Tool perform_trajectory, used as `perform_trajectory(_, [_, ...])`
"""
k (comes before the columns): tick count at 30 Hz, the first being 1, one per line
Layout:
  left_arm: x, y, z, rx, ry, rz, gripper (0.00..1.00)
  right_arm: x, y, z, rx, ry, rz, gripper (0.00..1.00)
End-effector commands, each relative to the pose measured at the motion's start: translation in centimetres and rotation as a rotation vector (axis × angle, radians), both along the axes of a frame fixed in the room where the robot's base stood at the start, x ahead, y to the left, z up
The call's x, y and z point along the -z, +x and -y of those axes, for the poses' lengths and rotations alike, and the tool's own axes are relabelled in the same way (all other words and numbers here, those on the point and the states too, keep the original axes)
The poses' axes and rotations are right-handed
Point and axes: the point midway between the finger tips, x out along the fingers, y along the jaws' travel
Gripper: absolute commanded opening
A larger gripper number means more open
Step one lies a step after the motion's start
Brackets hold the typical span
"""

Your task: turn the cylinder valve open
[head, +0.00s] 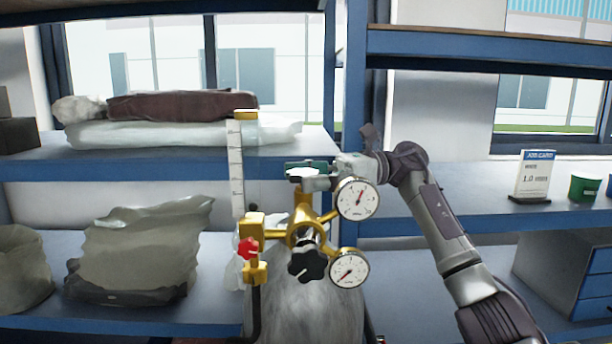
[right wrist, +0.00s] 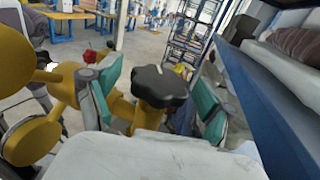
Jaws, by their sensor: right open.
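The cylinder (head: 305,315) is grey and stands upright, with a brass valve and regulator (head: 303,236) on it. In the right wrist view, a black lobed valve knob (right wrist: 160,86) sits on a yellow stem between the green-padded fingers of my right gripper (right wrist: 158,98). Gaps show at both sides of the knob, so the fingers are around it and open. In the head view, my right gripper (head: 309,172) is at the top of the brass stem and hides that knob. Another black knob (head: 307,260) faces front, lower on the regulator. My left gripper is out of view.
Two gauges (head: 357,198) (head: 348,269) stick out right of the regulator. A flowmeter tube (head: 237,170) and red knob (head: 248,249) are left of it. A blue shelf (head: 200,166) holding bags lies close behind. A job card (head: 532,176) and green cup (head: 583,189) stand right.

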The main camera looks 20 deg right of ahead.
Motion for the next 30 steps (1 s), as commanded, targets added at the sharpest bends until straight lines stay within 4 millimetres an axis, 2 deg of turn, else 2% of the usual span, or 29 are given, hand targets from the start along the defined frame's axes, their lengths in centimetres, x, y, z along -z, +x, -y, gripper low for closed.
perform_trajectory(5, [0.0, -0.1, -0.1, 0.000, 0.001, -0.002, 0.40, 0.0, 0.1, 1.4, 0.003, -0.001, -0.001, 0.82])
perform_trajectory(18, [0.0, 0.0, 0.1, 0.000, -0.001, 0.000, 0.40, -0.1, 0.5, 10.2, 0.003, 0.003, -0.001, 0.82])
perform_trajectory(24, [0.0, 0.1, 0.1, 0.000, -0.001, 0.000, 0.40, 0.0, 0.6, 11.8, 0.001, 0.001, 0.000, 0.82])
perform_trajectory(30, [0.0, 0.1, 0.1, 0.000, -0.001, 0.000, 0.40, 0.0, 0.6, 12.0, 0.000, 0.000, 0.001, 0.82])
